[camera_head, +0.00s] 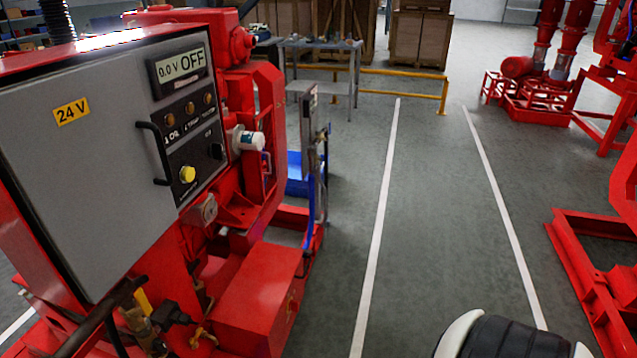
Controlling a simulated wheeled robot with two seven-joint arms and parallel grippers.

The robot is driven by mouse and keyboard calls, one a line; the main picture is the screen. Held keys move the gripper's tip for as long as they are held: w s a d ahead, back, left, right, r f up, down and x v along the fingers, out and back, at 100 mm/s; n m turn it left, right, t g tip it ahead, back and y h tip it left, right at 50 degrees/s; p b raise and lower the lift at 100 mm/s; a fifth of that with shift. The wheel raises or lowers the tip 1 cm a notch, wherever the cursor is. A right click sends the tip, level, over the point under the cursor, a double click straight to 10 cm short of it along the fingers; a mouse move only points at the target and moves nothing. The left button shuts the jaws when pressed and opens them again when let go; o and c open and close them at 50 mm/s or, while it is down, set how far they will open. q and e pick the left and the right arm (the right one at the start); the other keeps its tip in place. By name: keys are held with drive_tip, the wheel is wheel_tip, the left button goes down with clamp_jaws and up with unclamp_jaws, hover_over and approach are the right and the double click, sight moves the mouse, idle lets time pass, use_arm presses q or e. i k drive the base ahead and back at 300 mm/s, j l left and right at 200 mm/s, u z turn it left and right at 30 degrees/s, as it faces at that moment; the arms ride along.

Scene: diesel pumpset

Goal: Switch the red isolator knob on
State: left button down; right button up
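The red diesel pumpset (262,100) stands at the left, with a grey control panel (95,160) facing me. The panel has a display (181,68) reading "0.0 V OFF", small round indicators, a yellow button (187,174) and a small black switch (217,152). I cannot make out a red isolator knob; against the red machine it is hidden or too small to tell. Neither of my grippers shows in this view.
A black bar handle (154,153) sticks out from the panel. Open grey floor (437,190) with white lines lies to the right. Red frames (590,270) stand at the right edge. A yellow rail (400,94), a metal table (318,45) and wooden crates (420,38) are behind.

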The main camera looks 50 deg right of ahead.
sight(293, 305)
drive_tip(key=z, duration=1.35)
drive_tip(key=u, duration=0.2)
drive_tip(key=i+l+u, duration=0.25)
drive_tip(key=l, duration=0.15)
drive_tip(key=l+u, duration=0.3)
drive_tip(key=i+l+u, duration=0.1)
drive_tip(key=l+u, duration=0.15)
drive_tip(key=l, duration=0.25)
